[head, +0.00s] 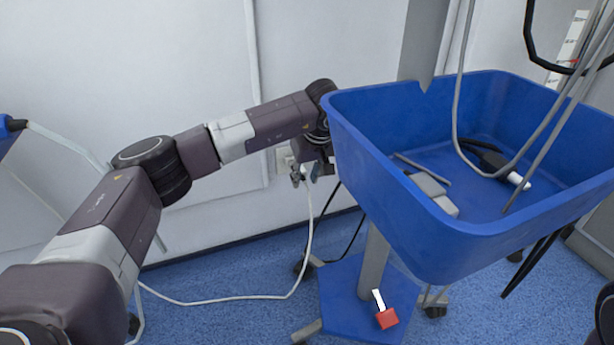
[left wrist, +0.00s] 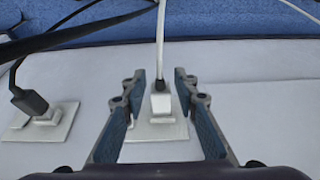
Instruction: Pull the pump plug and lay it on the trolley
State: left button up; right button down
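A white plug (left wrist: 160,100) sits in a white wall socket (left wrist: 155,130) in the left wrist view. Its white cable (head: 308,230) hangs from the wall and runs along the floor to the left in the head view. My left gripper (head: 306,175) is at the wall beside the blue tub. In the left wrist view its two fingers (left wrist: 160,77) are open, one on each side of the plug, with gaps showing. The blue tub (head: 400,195) stands on a wheeled base (head: 345,295); I take it to be the trolley. My right gripper is not in view.
A black plug (left wrist: 32,103) sits in a second socket to the left in the left wrist view. The tub holds a grey block (head: 433,190) and dark and grey cables. Its left wall is close to my left gripper. A red-ended pedal (head: 387,318) is on the base.

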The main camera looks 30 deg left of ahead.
pick_arm(q)
grip_shut()
dwell(0.6)
